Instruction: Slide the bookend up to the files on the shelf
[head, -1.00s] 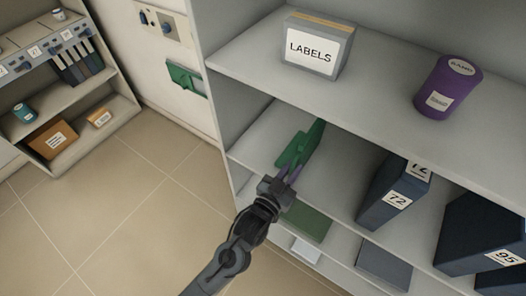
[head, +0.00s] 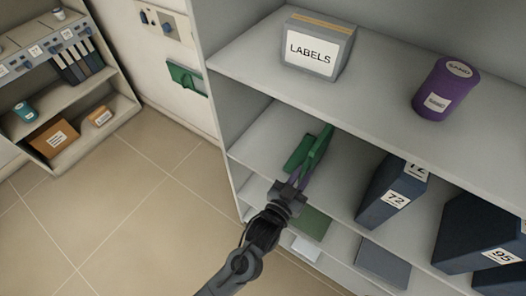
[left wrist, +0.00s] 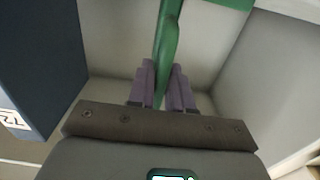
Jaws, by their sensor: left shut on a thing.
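The green bookend (head: 316,148) stands on the middle shelf of the grey unit, left of the files. My left gripper (head: 299,183) reaches in from the front and is shut on the bookend's upright plate. In the left wrist view the purple fingers of my left gripper (left wrist: 164,85) lie on both sides of the green bookend (left wrist: 170,40). The dark blue files numbered 72 (head: 386,190) stand to the right, with a gap of bare shelf between. A blue file also shows at the left of the wrist view (left wrist: 40,60). My right gripper is not in view.
More dark blue files, marked 95 (head: 482,240), stand farther right. A LABELS box (head: 318,48) and a purple SAND canister (head: 446,88) stand on the shelf above. Green and grey flat items lie on the shelf below. Bare shelf lies between bookend and files.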

